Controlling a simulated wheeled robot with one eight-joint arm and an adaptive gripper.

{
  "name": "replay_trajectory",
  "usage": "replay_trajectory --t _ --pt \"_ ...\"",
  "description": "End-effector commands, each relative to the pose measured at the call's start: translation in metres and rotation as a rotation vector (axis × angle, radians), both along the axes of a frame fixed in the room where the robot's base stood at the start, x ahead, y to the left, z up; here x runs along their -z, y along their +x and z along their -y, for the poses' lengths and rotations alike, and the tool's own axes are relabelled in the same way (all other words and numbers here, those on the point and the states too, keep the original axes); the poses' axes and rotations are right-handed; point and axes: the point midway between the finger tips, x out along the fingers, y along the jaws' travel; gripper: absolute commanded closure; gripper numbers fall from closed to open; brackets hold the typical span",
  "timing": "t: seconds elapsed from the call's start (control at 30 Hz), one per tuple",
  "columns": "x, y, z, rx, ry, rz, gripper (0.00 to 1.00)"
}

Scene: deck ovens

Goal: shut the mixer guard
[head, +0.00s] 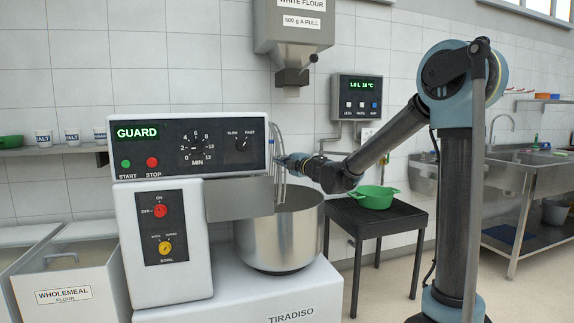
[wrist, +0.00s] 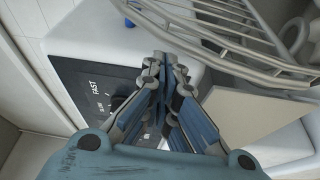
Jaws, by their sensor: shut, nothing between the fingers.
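The mixer (head: 165,240) is a white machine with a black control panel that reads GUARD in green. Its wire guard (head: 279,135) stands raised, nearly edge-on, at the panel's right end above the steel bowl (head: 275,245). In the wrist view the guard's curved bars (wrist: 235,45) cross the upper right. My gripper (head: 283,161) is at the guard's bars in the head view; whether it touches them I cannot tell. In the wrist view my gripper (wrist: 163,62) is shut and empty, with the bars to its right and the speed dial (wrist: 118,103) to its left.
A flour dispenser (head: 294,30) hangs over the bowl. A green pot (head: 374,196) stands on a black table (head: 400,215) right of the mixer. A wall unit (head: 357,97) is behind. A wholemeal flour bin (head: 65,290) is at left, a steel sink (head: 535,160) at right.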

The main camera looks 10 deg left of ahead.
Motion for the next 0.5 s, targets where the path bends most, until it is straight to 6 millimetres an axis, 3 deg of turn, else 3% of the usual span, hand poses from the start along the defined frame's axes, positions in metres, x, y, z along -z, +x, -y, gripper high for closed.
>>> replay_trajectory --t 0.2,0.5 --pt "-0.001 0.018 -0.022 0.0 0.0 0.0 1.0" --pt "-0.001 0.028 -0.033 0.001 0.0 0.0 1.0"
